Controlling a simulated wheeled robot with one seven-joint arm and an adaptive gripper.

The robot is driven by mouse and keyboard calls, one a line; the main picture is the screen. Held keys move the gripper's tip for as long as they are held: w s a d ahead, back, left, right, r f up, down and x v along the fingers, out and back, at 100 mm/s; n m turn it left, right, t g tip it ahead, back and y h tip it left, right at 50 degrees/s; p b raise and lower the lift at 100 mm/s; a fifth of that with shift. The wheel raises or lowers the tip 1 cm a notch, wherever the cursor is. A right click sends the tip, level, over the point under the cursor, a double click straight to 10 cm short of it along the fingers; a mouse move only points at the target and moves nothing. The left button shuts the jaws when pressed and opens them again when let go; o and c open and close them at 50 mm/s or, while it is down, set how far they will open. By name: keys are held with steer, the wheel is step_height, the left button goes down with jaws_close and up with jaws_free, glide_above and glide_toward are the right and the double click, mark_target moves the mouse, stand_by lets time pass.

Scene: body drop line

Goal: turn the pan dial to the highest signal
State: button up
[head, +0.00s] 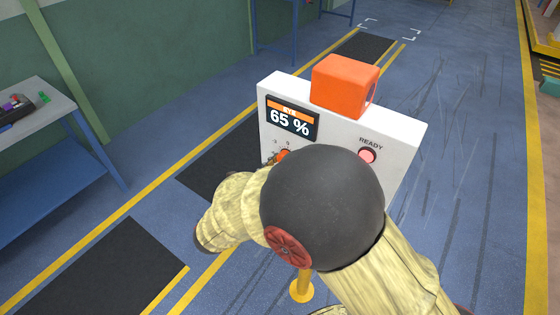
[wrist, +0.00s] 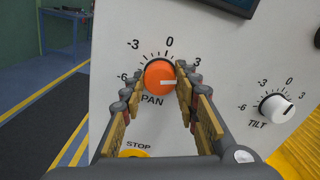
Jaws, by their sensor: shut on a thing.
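The orange pan dial (wrist: 159,77) is on the white panel (wrist: 215,65) in the wrist view, under a scale with marks from -6 through 0 to 3. Its white pointer line points to the right, past the 3 mark. My gripper (wrist: 158,80) is shut on the dial, one finger at each side. In the head view my arm hides most of the dial, and only a bit of orange shows. The display (head: 292,120) reads "EYE 65 %". An orange box (head: 345,85) sits on top of the panel.
A white tilt dial (wrist: 277,108) is to the right of the pan dial. A yellow stop control (wrist: 134,153) is below, partly hidden. The pink ready light (head: 367,156) is at the panel's right. A blue workbench (head: 50,170) stands at the left.

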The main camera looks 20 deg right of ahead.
steer(key=shift+r+n+p, duration=0.2)
steer(key=shift+n+p, duration=0.1)
steer(key=shift+p, duration=0.15)
steer(key=n+p, duration=0.6)
steer(key=p, duration=0.6)
steer(key=shift+f, duration=0.2)
steer(key=o, duration=1.1)
steer(key=shift+o, duration=0.3)
steer(key=shift+a, duration=0.1)
